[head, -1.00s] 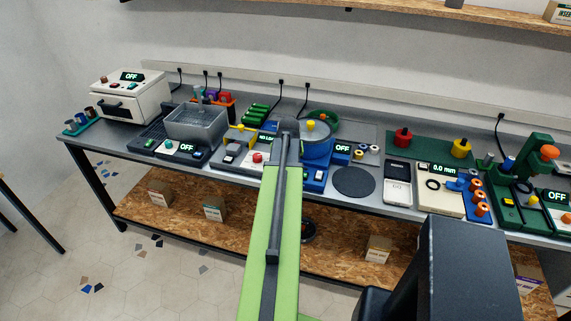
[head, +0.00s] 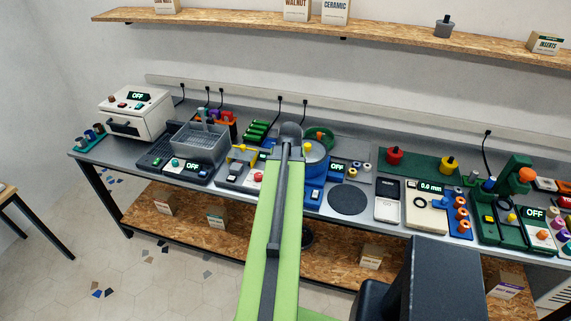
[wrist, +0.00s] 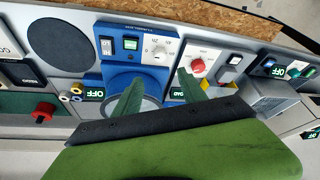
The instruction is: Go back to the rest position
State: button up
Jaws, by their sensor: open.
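My gripper (wrist: 158,92) shows in the wrist view with its two green fingers apart and nothing between them. It is over the bench, in front of a blue machine (wrist: 138,72) with a white dial and a green switch. In the head view my green arm reaches forward to the bench, and the arm's end hides the fingers. The blue machine (head: 314,172) stands just right of the arm's end there.
The grey bench (head: 352,200) is crowded with devices. A wooden shelf (head: 400,34) runs above. Open floor lies in front.

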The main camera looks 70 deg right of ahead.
jog(key=shift+p+v, duration=0.35)
jog(key=shift+v, duration=0.8)
jog(key=shift+w, duration=0.1)
jog(key=w+a+f+n+b, duration=0.1)
jog(key=w+a, duration=0.2)
jog(key=w, duration=0.3)
jog(key=w+a+f+n+t+y+b, duration=0.1)
jog(key=w+a+n, duration=0.15)
jog(key=w, duration=0.45)
jog(key=w+a+f+b, duration=0.1)
jog(key=w+a, duration=0.3)
jog(key=w, duration=0.2)
jog(key=w+a+f+n+y+b, duration=0.15)
jog(key=w+a+n, duration=0.35)
jog(key=w+a, duration=1.1)
jog(key=w+a+f+n+y+b, duration=0.1)
jog(key=w+a+f+n, duration=0.1)
jog(key=a, duration=0.9)
jog(key=w+a+f+n+b, duration=0.1)
jog(key=w+a+f+b, duration=0.15)
jog(key=a, duration=0.85)
jog(key=s+a+n+g, duration=0.1)
jog(key=s+a+g, duration=0.2)
jog(key=a, duration=1)
jog(key=shift+s+a+f, duration=0.2)
jog(key=shift+s+f, duration=0.25)
jog(key=shift+s, duration=0.6)
